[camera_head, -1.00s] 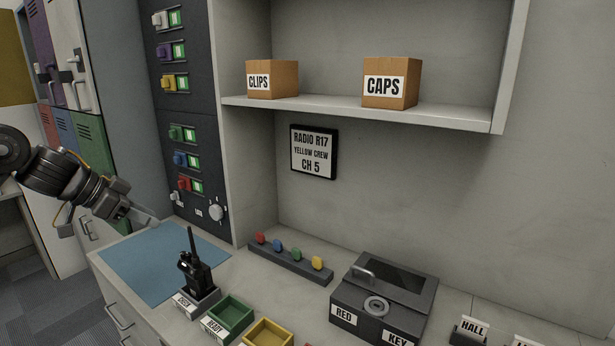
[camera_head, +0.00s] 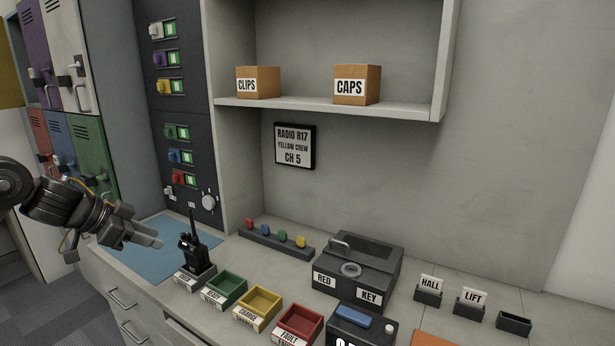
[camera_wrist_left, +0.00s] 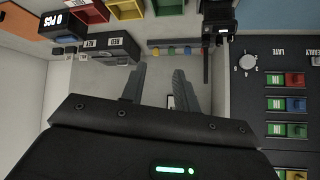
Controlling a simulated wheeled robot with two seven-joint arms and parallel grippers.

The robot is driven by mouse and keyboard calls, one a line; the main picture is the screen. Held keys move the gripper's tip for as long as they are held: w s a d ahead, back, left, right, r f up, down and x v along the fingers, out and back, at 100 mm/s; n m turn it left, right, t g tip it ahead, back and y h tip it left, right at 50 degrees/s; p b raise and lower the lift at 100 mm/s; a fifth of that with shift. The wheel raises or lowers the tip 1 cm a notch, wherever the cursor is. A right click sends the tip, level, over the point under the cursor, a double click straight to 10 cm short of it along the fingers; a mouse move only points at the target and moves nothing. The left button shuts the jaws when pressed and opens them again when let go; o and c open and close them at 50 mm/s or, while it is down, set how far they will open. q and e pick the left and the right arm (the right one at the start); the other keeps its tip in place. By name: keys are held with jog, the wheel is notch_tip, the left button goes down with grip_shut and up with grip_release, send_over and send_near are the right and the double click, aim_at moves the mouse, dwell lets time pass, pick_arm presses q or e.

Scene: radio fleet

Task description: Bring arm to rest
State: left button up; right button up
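My left gripper (camera_head: 155,238) comes in from the left in the head view, in front of the blue mat (camera_head: 180,262) on the counter. Its fingers are apart with nothing between them, as the left wrist view (camera_wrist_left: 160,82) also shows. The black radio (camera_head: 192,252) stands upright in a labelled holder by the mat, right of the fingertips, with a gap in the picture. The wrist view shows the radio (camera_wrist_left: 218,22) at the top. My right gripper is out of view.
Green (camera_head: 226,289), yellow (camera_head: 260,305) and red (camera_head: 300,322) trays line the counter's front. A dark box marked RED and KEY (camera_head: 355,270) stands behind. A switch panel (camera_head: 180,115) rises behind the mat. A shelf (camera_head: 330,110) holds CLIPS and CAPS boxes.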

pick_arm(q)
jog(key=s+d+f+t, duration=0.1)
jog(key=d+f, duration=0.5)
jog(key=s+d+f+m+t, duration=0.1)
jog(key=d+f, duration=0.6)
jog(key=s+d+f+m+t+h, duration=0.1)
jog(key=d+f, duration=0.5)
jog(key=shift+s+d+f, duration=0.2)
jog(key=shift+s+d, duration=0.05)
jog(key=s+f, duration=0.1)
jog(key=s+d+f+n, duration=0.1)
jog(key=shift+s+f+t, duration=0.2)
jog(key=shift+s+t, duration=0.15)
jog(key=shift+t, duration=0.05)
jog(key=s+a+f+n+g+y, duration=0.25)
jog(key=s+f, duration=0.25)
jog(key=s, duration=0.6)
jog(key=s+a+f+n+g+y, duration=0.2)
jog(key=s+a+f+n, duration=0.25)
jog(key=s, duration=0.65)
jog(key=s+a+f+n+g+y, duration=0.3)
jog(key=s+f, duration=0.3)
jog(key=s, duration=0.6)
notch_tip(320, 180, down, 25)
jog(key=s+a+f+g, duration=0.2)
jog(key=s+a+f, duration=0.1)
jog(key=s+f, duration=1.3)
jog(key=shift+s+f+m, duration=0.25)
jog(key=shift+m, duration=0.15)
